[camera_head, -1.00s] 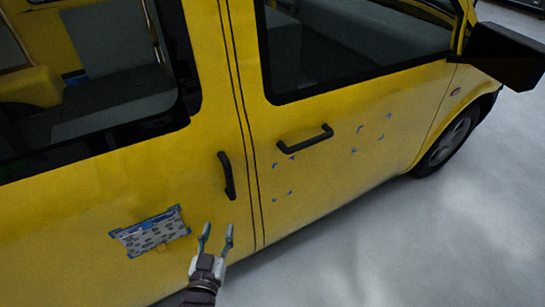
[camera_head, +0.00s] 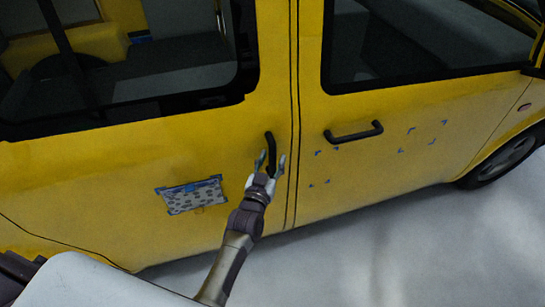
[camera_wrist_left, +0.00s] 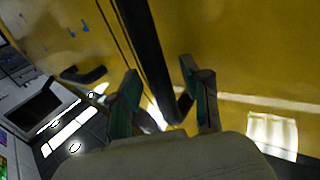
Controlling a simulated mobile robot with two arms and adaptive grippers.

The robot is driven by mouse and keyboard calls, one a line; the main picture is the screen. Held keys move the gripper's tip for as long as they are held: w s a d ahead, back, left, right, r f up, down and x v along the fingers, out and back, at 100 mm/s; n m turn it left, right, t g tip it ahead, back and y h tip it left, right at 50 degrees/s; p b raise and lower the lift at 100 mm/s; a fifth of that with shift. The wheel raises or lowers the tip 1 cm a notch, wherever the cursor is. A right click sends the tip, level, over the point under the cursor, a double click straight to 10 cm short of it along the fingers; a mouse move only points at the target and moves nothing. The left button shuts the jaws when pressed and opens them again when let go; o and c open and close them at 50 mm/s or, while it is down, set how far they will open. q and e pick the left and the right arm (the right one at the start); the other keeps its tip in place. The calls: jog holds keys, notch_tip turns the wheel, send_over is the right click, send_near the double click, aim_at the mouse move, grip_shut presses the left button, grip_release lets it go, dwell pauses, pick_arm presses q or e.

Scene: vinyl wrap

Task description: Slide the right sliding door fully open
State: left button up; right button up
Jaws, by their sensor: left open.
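The yellow sliding door (camera_head: 110,185) of the van fills the left and middle of the head view. Its black upright handle (camera_head: 271,150) sits near the door's right edge, beside the dark seam. My left gripper (camera_head: 269,163) is open at the lower part of this handle, with one finger on each side in the picture. In the left wrist view the handle (camera_wrist_left: 150,55) runs down between the two open fingers (camera_wrist_left: 160,95). I cannot tell whether the fingers touch it. My right gripper is not in view.
The yellow front door (camera_head: 400,150) with its own black handle (camera_head: 354,132) and several blue corner marks is right of the seam. A patterned sheet (camera_head: 191,195) with blue tape is on the sliding door. Grey floor (camera_head: 380,260) beside the van is clear.

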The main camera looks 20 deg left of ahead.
pick_arm(q)
jog(key=shift+w, duration=0.35)
grip_shut()
